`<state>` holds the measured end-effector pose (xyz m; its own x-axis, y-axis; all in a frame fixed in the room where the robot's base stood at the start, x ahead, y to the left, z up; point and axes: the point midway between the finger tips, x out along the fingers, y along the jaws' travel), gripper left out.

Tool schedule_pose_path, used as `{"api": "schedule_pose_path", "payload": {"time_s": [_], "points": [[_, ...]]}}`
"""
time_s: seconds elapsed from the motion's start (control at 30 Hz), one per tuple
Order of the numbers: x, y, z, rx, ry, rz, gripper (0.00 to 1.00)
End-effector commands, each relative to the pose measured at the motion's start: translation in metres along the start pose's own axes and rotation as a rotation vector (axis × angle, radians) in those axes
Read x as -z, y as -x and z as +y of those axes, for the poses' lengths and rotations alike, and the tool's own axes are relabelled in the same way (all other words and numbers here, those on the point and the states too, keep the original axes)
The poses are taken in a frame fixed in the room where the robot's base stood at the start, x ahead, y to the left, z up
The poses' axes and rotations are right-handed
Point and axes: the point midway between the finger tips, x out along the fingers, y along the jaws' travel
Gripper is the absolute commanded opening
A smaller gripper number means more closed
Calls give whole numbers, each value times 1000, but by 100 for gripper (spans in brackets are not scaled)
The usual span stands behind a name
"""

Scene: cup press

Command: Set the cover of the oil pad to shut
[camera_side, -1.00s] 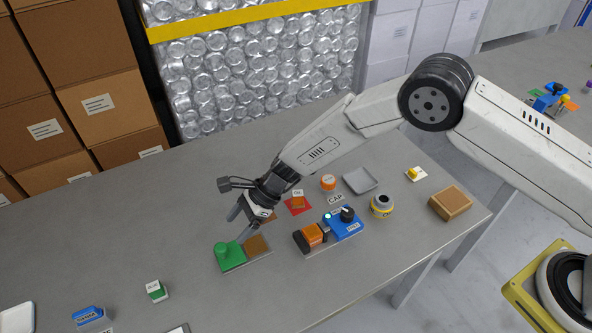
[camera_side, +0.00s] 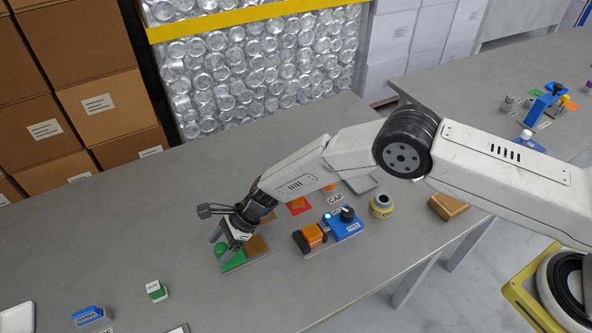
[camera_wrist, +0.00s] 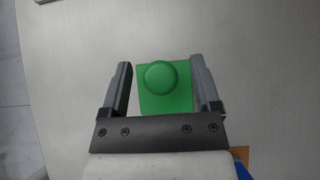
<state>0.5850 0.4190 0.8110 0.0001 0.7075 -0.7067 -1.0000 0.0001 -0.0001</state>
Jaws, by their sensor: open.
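A green cover (camera_side: 233,262) with a round green knob lies on the left part of a low base on the table. A brown pad (camera_side: 259,246) shows uncovered beside it on the right. My gripper (camera_side: 229,243) is low over the green cover, with its fingers at the knob. In the wrist view the open fingers (camera_wrist: 160,66) stand on either side of the green knob (camera_wrist: 160,76), with gaps on both sides. In the side view my gripper hides part of the cover and knob. I cannot tell whether the fingers reach down to knob height.
An orange block (camera_side: 313,234) and a blue unit with a black dial (camera_side: 346,219) stand right of the base. A yellow-banded round container (camera_side: 381,206) and brown block (camera_side: 447,207) lie further right. A small green-and-white box (camera_side: 156,291) is at front left. The table between is clear.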

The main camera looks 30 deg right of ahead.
Motion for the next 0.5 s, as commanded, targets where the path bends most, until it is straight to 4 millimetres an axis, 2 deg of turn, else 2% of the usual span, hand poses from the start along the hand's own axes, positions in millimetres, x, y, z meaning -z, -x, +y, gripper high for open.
{"api": "schedule_pose_path", "payload": {"time_s": [0.33, 0.37, 0.5], "points": [[0, -3, 0, 0, 0, 1, 80], [0, -3, 0, 0, 0, 1, 77], [0, -2, 0, 0, 0, 1, 32]]}}
